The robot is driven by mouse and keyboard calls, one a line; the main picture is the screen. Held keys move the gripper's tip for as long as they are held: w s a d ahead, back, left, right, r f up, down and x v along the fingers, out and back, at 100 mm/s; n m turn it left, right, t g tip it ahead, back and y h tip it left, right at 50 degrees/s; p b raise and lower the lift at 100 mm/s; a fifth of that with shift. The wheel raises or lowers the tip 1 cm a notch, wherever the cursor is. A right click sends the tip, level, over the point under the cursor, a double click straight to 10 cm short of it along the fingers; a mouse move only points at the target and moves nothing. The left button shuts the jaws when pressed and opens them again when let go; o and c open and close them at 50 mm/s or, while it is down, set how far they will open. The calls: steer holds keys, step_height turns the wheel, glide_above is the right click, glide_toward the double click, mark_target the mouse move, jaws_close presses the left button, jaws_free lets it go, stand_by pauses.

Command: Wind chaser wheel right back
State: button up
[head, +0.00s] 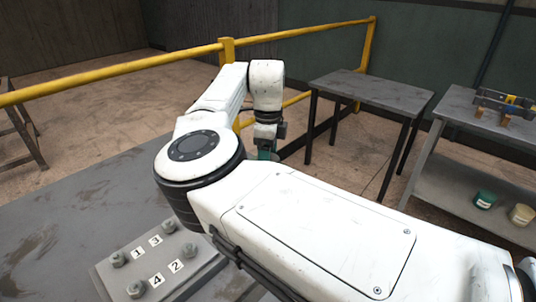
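I cannot make out a chaser wheel in the head view. My white arm crosses the middle of the picture and hides much of the bench behind it. Its wrist points down near the yellow railing, and my gripper (265,152) is at its lower end, mostly hidden behind my forearm. A small teal patch shows there; I cannot tell whether it is part of the gripper or something in it. The fingers are not clearly visible.
A grey bench (60,225) at lower left carries a plate (198,268) with several numbered bolts. A yellow railing (130,66) runs behind. A bare dark table (372,88) stands right of it. A shelf bench (455,102) at far right holds a small rack (490,98), a green can (484,199) and a tan can (521,214).

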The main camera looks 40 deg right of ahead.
steer(key=c, duration=0.5)
steer(key=shift+o, duration=0.2)
steer(key=shift+r+p, duration=0.1)
steer(key=shift+p, duration=0.35)
steer(key=shift+r+n+p, duration=0.15)
steer(key=shift+n+p, duration=0.55)
steer(key=shift+p, duration=0.1)
steer(key=n+p, duration=0.3)
steer(key=p, duration=0.1)
steer(key=n+p, duration=0.6)
steer(key=shift+n, duration=0.3)
steer(key=n+p, duration=0.5)
steer(key=n, duration=0.1)
steer(key=n+p, duration=0.3)
steer(key=n, duration=0.3)
steer(key=shift+p, duration=0.3)
steer(key=shift+f+n, duration=0.2)
steer(key=shift+n, duration=0.3)
